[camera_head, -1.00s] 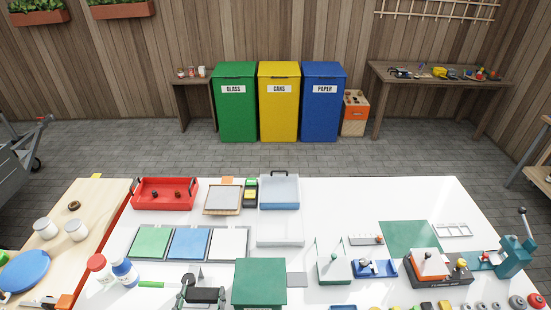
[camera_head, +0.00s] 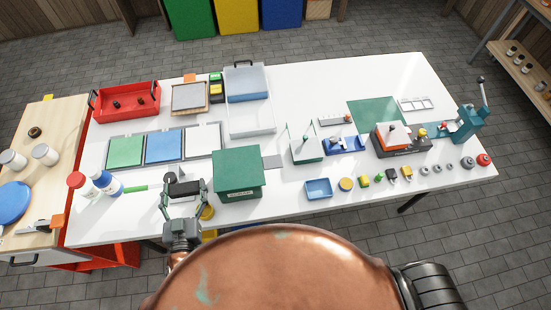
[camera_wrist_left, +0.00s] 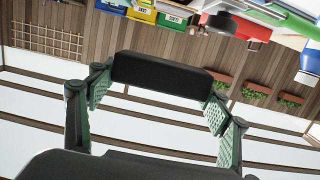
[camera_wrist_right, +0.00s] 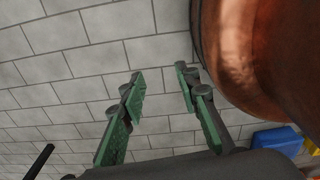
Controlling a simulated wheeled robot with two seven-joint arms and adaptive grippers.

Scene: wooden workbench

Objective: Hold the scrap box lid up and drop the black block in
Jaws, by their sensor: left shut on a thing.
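The scrap box (camera_head: 238,178) is a dark green box with a small label on its front. It stands on the white bench, and its lid (camera_head: 239,160) looks closed. My left gripper (camera_head: 180,193) is shut on the black block (camera_head: 186,188), just left of the scrap box near the bench's front edge. In the left wrist view, the black block (camera_wrist_left: 160,74) spans between the green fingers of the left gripper (camera_wrist_left: 160,88). My right gripper (camera_wrist_right: 161,78) shows only in the right wrist view, open and empty, with paved floor behind it.
A red and a blue bottle (camera_head: 105,182) stand left of the left gripper. Green, blue and white panels (camera_head: 164,146) lie behind it. A blue tray (camera_head: 318,188) and several small parts lie right of the scrap box. My copper-coloured body part hides the front centre.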

